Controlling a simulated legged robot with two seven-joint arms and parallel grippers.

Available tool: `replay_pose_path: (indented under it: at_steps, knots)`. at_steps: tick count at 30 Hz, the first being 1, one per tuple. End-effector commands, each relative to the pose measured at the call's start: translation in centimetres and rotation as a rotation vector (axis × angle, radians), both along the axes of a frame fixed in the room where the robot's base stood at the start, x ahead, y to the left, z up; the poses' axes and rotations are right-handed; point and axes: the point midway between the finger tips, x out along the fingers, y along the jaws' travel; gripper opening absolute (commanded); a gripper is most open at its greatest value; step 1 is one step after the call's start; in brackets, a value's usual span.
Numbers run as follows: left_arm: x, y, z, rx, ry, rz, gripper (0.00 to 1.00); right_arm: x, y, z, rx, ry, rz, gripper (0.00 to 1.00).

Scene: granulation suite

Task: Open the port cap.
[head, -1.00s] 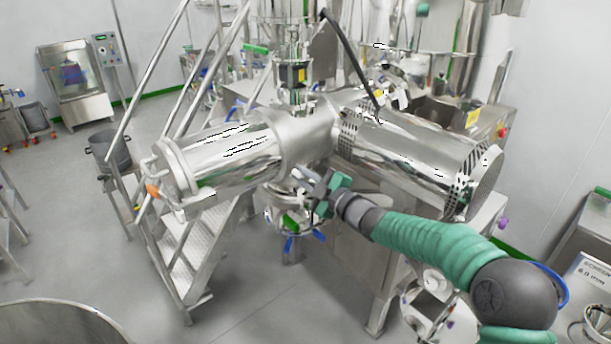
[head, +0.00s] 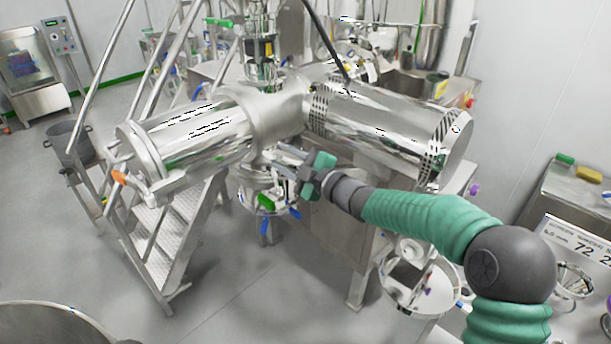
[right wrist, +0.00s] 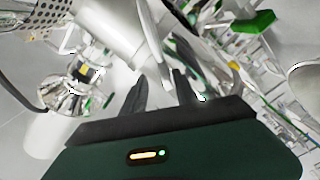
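A shiny horizontal steel cylinder (head: 200,135) spans the head view, with a round end cap (head: 137,152) at its left end. An orange-knobbed handle (head: 119,178) sits beside that cap. I cannot tell for certain which part is the port cap. My right gripper (head: 282,160) is in front of the machine's middle, by the underside of the cylinder and well right of the end cap. In the right wrist view its two dark fingers (right wrist: 160,90) stand apart, with bright metal seen beyond them. Nothing is clearly held. My left gripper is not in view.
A perforated steel drum (head: 390,130) extends right of the machine's middle. A valve with a green handle (head: 266,201) hangs below. Metal steps (head: 165,235) stand under the left end. A grey pot (head: 70,145) is at the far left. The floor in front is clear.

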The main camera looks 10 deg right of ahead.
Motion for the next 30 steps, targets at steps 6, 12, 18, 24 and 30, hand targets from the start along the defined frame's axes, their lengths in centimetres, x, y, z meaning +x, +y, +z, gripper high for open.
replay_pose_path:
  at_steps: [6,12,18,24,30]
  knots:
    - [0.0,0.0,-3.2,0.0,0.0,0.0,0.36,-5.5,-3.8,-0.6,-0.007,-0.002,-0.003,0.35]
    - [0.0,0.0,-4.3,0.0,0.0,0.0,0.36,-9.0,-6.0,-0.4,-0.005,-0.001,0.0,0.35]
    - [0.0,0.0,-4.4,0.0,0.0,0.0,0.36,-10.0,-6.8,-0.2,-0.002,0.001,0.003,0.35]
    - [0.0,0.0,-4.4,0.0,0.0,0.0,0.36,-10.0,-6.8,-0.1,-0.002,0.001,0.003,0.35]
    - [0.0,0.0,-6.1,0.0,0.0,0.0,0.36,-9.6,-8.1,-6.3,0.05,0.196,-0.184,0.35]
